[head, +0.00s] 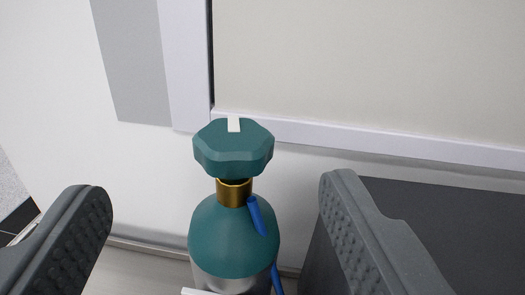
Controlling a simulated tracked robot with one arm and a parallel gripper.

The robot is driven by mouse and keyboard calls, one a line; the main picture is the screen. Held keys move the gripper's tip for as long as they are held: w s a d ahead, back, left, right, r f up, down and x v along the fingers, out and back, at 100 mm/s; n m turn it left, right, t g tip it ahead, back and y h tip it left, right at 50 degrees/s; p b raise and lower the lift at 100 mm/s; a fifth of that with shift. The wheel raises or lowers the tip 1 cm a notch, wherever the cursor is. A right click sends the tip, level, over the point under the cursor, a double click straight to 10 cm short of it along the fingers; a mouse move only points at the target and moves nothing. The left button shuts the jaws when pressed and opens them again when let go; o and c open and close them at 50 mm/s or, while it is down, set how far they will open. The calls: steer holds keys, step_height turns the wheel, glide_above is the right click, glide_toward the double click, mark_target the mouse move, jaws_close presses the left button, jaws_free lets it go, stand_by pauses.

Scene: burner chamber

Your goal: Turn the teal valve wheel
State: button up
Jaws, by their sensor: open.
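The teal valve wheel (234,150) sits on top of a gas cylinder (232,235) with a teal shoulder and a grey lower body. The wheel is faceted and has a white mark on its upper face, at the far side. A brass collar (234,192) joins wheel and cylinder. My gripper (217,205) is open and empty, with one dark grey ribbed finger at the lower left and one at the lower right. In the picture, the wheel appears between and above the fingertips, touching neither. The cylinder's bottom is out of frame.
A blue hose (257,215) leaves the collar and runs down the cylinder's right side. A dark box (440,225) stands at the right, partly behind my right finger. A white wall (60,60) with a framed beige panel (370,70) lies behind. Open space shows left of the cylinder.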

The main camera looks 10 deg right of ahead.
mark_target(233, 119)
steer(key=shift+t, duration=0.3)
steer(key=w, duration=0.4)
steer(key=w+d+f+p, duration=0.1)
steer(key=w, duration=0.3)
steer(key=w+f, duration=0.1)
steer(key=w, duration=0.3)
steer(key=shift+w+d+f+p, duration=0.1)
steer(key=shift+d+f+p, duration=0.1)
steer(key=shift+p, duration=0.15)
steer(key=c, duration=1)
